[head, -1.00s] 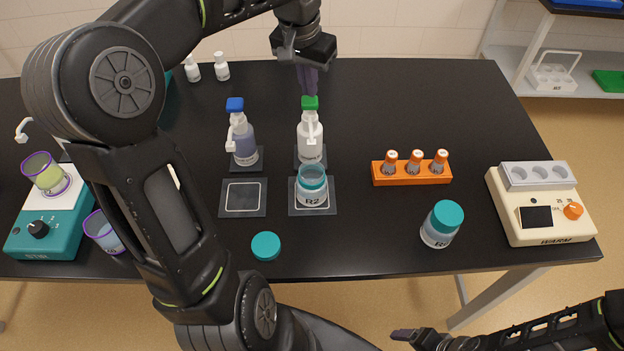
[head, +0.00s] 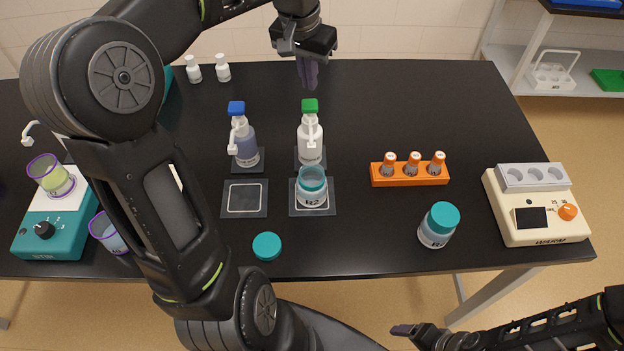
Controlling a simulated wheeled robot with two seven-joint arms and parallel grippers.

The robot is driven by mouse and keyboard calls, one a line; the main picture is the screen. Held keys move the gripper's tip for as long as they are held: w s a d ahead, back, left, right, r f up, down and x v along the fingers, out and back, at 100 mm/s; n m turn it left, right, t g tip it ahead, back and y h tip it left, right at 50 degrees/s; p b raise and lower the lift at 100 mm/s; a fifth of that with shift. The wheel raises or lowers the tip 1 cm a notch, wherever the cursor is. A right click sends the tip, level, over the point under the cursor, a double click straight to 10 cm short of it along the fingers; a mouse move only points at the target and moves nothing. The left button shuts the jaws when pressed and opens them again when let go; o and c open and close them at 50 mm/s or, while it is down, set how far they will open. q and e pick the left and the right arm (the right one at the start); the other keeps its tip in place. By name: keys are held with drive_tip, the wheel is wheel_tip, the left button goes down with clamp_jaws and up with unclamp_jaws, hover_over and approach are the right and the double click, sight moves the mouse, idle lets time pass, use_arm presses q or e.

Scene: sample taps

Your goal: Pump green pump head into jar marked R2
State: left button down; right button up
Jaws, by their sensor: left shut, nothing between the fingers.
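A white pump bottle with a green pump head (head: 310,106) stands upright on a dark pad in the middle of the table, its spout toward the front. The open jar marked R2 (head: 312,187) stands on the square pad (head: 329,209) just in front of it, below the spout. My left gripper (head: 309,84) is shut and empty. Its fingertips point down above and behind the green head, apart from it in the picture. My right gripper (head: 402,331) is at the bottom edge, off the table's front; its fingers are too small and partly hidden to judge.
A blue-headed pump bottle (head: 242,140) stands left of the green one, behind an empty pad (head: 245,198). A teal cap (head: 267,246) lies in front. An orange vial rack (head: 410,174), a capped jar (head: 438,225) and a warmer (head: 535,215) stand right. My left arm covers much of the left side.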

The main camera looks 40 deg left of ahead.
use_arm(q)
drive_tip(key=shift+r+p, duration=1.05)
drive_tip(key=shift+r, duration=0.6)
